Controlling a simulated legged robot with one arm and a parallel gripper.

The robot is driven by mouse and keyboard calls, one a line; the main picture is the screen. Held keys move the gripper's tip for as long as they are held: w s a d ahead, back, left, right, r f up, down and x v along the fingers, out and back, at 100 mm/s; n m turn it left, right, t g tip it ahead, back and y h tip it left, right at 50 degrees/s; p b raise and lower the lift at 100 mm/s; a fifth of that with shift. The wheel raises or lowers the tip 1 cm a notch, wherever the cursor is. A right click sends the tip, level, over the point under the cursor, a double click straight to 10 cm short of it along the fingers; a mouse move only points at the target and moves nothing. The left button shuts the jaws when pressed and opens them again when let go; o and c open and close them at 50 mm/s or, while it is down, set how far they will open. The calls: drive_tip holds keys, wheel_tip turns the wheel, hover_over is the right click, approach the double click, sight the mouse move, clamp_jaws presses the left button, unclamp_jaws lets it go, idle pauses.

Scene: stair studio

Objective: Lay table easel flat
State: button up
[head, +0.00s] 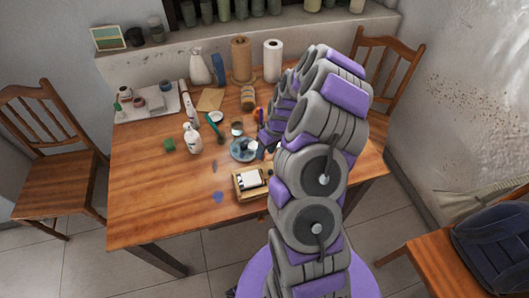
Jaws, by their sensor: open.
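A small wooden table easel (252,182) is near the front edge of the wooden table, just left of my arm. A small white panel shows on it. Its right side is close to my arm and partly hidden, and I cannot tell how far it is tilted. My gripper (264,143) is open above the table, a little beyond the easel and near a round blue-grey dish (241,150). Its fingertips are small and partly covered by my arm, and I see nothing held.
The table (140,205) has bare wood at its front left. White bottles (193,139), paper rolls (273,60), a tray (134,108) and small tools stand farther back. Chairs (45,150) flank the table. A dark backpack (495,245) lies at the right.

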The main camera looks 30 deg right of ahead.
drive_tip(key=p+v, duration=0.2)
drive_tip(key=v, duration=1.3)
drive_tip(key=shift+d, duration=0.35)
drive_tip(key=shift+r, duration=0.15)
